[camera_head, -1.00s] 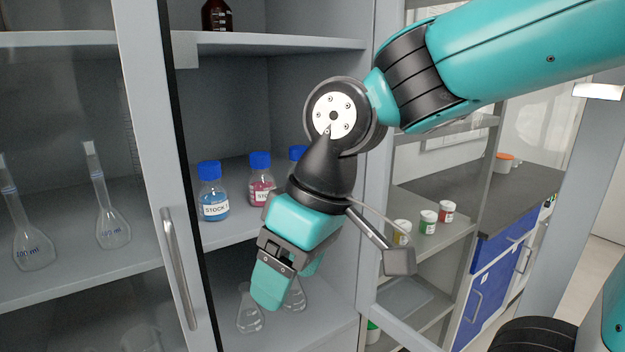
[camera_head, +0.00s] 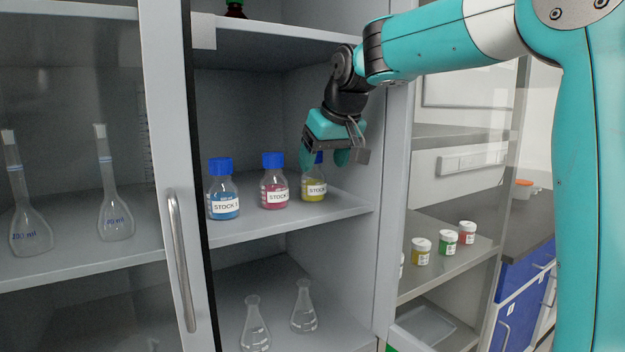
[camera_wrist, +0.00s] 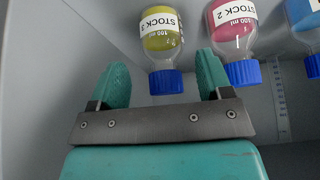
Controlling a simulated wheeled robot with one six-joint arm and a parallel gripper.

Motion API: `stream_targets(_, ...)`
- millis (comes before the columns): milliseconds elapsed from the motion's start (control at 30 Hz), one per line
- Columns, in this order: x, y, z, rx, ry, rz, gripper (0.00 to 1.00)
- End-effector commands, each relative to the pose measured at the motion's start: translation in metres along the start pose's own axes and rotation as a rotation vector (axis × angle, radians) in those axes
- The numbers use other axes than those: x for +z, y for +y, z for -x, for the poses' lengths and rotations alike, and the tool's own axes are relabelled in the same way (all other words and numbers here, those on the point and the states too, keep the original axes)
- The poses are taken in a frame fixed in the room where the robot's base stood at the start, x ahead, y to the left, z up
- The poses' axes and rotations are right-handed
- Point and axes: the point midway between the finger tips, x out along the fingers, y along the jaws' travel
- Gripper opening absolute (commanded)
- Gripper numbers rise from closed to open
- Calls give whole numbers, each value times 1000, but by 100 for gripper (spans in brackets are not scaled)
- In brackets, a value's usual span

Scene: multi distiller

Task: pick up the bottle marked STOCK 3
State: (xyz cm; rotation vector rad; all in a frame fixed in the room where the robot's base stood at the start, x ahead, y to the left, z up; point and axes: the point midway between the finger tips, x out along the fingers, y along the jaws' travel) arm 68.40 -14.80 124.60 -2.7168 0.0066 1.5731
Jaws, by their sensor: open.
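The bottle marked STOCK 3 (camera_wrist: 160,35) holds yellow liquid and has a blue cap. In the head view the STOCK 3 bottle (camera_head: 314,189) stands upright on the cabinet's middle shelf, rightmost of three bottles, with its cap partly hidden by my gripper. My gripper (camera_head: 325,160) is open and points down at the cap. In the wrist view the gripper (camera_wrist: 160,85) has its two teal fingers apart, with the blue cap between them. I cannot tell whether either finger touches it. The right finger is close to the neighbouring bottle's cap.
The pink STOCK 2 bottle (camera_head: 274,186) stands just left of it, and the blue bottle (camera_head: 223,194) farther left. The cabinet's right wall (camera_head: 354,120) is close on the right. A shelf (camera_head: 280,33) lies above, and flasks (camera_head: 304,308) stand below.

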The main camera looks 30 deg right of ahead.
Motion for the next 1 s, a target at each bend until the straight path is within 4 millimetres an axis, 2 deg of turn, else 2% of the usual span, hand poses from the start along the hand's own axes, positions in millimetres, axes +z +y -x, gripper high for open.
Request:
stream_targets(300,-43,-1,-23,-1,-2,1,72)
stream_targets(433,-40,-1,-34,-1,-1,1,72)
stream_targets(633,-39,-1,-35,-1,0,1,72)
stream_targets(667,-39,-1,-35,-1,0,1,68)
stream_targets(900,-39,-1,-35,-1,-1,1,14)
stream_targets(1000,-38,-1,-35,-1,-2,1,13)
